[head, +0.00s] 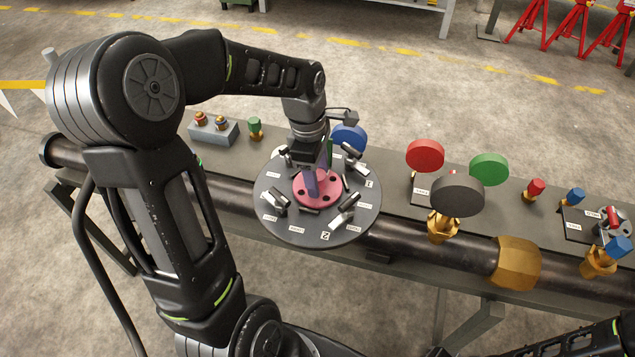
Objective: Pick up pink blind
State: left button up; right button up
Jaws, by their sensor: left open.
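The pink blind (334,189) is a round disc with dark holes, lying at the middle of a dark round plate (273,228). My left gripper (317,178) points down right over the pink blind, its jaws open. One purplish finger stands in front over the disc, and the other is partly hidden behind it. I cannot tell whether the fingers touch the blind. The gripper covers part of the disc's far side. My right gripper is out of view.
Small clamps and labels ring the plate. A blue disc (349,138) stands close behind the gripper. Red (425,155), green (489,169) and dark (457,196) discs stand to the right. A long pipe (405,243) runs along the bench front. A grey block (213,131) sits at left.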

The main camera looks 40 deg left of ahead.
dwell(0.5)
pick_arm(q)
grip_shut()
dwell(0.4)
jog(key=shift+r, duration=0.1)
dwell(0.8)
